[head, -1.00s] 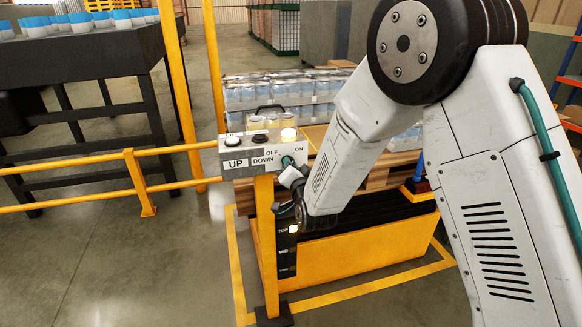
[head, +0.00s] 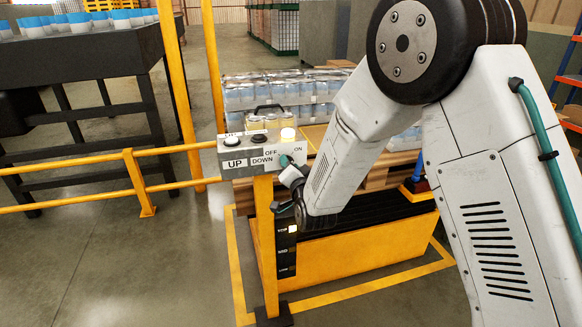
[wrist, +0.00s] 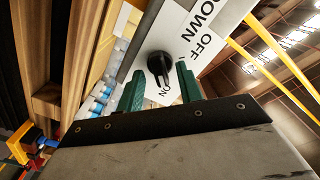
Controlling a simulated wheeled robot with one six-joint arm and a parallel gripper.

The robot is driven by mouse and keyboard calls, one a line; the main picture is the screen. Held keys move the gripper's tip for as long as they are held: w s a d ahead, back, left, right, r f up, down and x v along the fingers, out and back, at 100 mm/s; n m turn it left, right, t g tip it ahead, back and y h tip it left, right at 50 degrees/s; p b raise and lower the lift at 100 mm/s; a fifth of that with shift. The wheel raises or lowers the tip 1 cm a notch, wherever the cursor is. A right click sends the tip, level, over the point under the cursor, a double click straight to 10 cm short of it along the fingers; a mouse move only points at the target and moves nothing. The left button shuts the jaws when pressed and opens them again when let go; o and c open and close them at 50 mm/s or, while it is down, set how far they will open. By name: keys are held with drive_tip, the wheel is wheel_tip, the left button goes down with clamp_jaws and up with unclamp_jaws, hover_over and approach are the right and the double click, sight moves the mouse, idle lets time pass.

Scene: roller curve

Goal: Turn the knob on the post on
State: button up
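The black knob (wrist: 160,68) sits on the white label plate of the control box in the wrist view. Its bar lies toward the ON lettering, away from OFF. My gripper (wrist: 159,72) has its two green fingers apart, one on each side of the knob, with visible gaps. In the head view my gripper (head: 286,162) is at the right end of the control box (head: 232,152) and hides the knob. The box tops a yellow post (head: 266,240). A round lamp (head: 288,134) on the box glows yellow-white.
A level indicator (head: 286,248) on the post has its top lamp lit yellow. Behind stands a yellow-sided platform (head: 350,245) with a pallet of wrapped cans (head: 290,90). Yellow rails (head: 70,165) run left. Open floor lies at front left.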

drive_tip(key=v, duration=0.7)
drive_tip(key=shift+s, duration=0.4)
drive_tip(key=shift+d, duration=0.1)
